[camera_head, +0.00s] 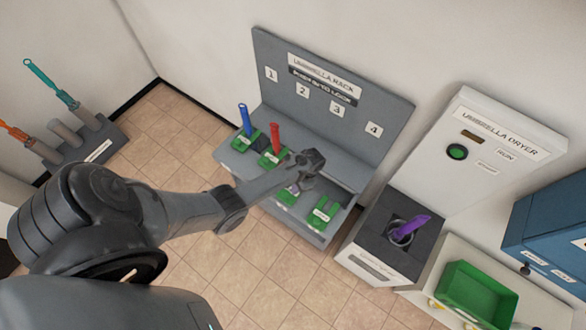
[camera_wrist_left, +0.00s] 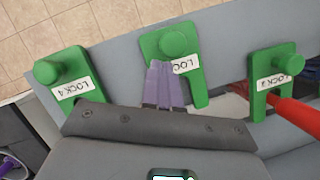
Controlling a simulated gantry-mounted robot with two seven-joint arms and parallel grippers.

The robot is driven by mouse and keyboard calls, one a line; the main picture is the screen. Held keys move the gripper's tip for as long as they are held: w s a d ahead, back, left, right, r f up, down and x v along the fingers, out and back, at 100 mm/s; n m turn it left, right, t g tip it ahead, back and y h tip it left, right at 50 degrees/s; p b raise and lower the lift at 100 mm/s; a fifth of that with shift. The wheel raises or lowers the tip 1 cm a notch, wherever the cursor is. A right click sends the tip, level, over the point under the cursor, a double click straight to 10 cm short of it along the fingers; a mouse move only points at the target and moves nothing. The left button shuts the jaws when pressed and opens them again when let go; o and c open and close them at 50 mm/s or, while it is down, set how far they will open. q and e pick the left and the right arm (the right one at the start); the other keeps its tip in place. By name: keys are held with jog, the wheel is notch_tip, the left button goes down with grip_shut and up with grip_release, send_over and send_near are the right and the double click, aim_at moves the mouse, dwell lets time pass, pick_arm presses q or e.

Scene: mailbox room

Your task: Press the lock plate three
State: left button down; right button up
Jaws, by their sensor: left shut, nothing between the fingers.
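The umbrella rack (camera_head: 345,135) has numbered slots with green lock plates along its front. The lock plate three (camera_head: 286,198) is partly hidden by my left gripper (camera_head: 295,187) in the head view. In the left wrist view, this green plate with a round knob (camera_wrist_left: 174,42) is in the middle, its label partly covered. The shut, empty fingers of my left gripper (camera_wrist_left: 162,85) overlap the plate below the knob; I cannot tell whether they touch it. My right gripper is not in view.
Lock plate four (camera_wrist_left: 65,75) and lock plate two (camera_wrist_left: 270,80) flank it. A red handle (camera_head: 276,140) and a blue handle (camera_head: 245,120) stand in the rack. The umbrella dryer (camera_head: 500,135) holds a purple handle (camera_head: 410,229); a green tray (camera_head: 476,293) is at right.

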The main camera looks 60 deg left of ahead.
pick_arm(q)
jog(key=shift+w+d+r, duration=0.1)
jog(key=shift+w+r, duration=0.05)
jog(key=shift+w, duration=0.9)
jog(key=p+v, duration=0.3)
jog(key=v, duration=0.7)
jog(key=shift+s, duration=0.2)
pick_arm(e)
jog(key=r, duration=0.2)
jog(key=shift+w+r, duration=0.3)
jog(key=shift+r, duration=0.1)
pick_arm(q)
jog(key=shift+r, duration=0.1)
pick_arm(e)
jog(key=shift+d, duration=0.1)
